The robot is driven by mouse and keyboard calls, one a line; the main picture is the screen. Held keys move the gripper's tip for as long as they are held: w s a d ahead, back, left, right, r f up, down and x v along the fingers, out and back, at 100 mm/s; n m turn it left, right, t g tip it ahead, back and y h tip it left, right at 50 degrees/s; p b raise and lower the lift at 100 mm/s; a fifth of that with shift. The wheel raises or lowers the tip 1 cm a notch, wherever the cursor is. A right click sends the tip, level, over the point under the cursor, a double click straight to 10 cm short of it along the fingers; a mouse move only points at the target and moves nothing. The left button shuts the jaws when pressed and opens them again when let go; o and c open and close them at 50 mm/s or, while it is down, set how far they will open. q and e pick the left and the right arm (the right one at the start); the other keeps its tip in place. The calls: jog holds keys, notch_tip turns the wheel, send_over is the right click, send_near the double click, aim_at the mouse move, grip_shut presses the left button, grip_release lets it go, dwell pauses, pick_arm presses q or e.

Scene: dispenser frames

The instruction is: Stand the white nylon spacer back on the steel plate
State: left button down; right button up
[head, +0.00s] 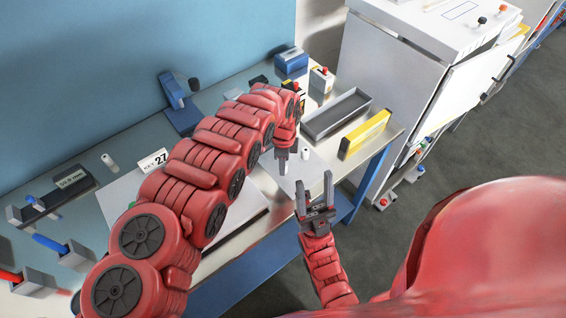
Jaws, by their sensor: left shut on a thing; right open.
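My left gripper (283,160) is at the end of the long red arm, pointing down over a pale, shiny plate (298,180), which looks like the steel plate. It is shut on a small pale piece that looks like the white nylon spacer; the fingers hide most of it, and I cannot tell whether it touches the plate. A small white cylinder (306,153) stands just right of the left gripper. Another white cylinder (108,161) is at the far left of the bench. My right gripper (316,193) is open and empty, fingers up, near the bench's front edge.
Right of the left gripper are a long grey tray (336,115) and a yellow block (366,133). A white cabinet (400,75) stands beyond the bench's right end.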

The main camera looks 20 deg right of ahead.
pick_arm(q)
jog(key=shift+f, duration=0.1)
jog(key=c, duration=1.1)
grip_release()
jog(key=shift+f, duration=0.1)
jog(key=o, duration=0.5)
jog(key=shift+c, duration=0.2)
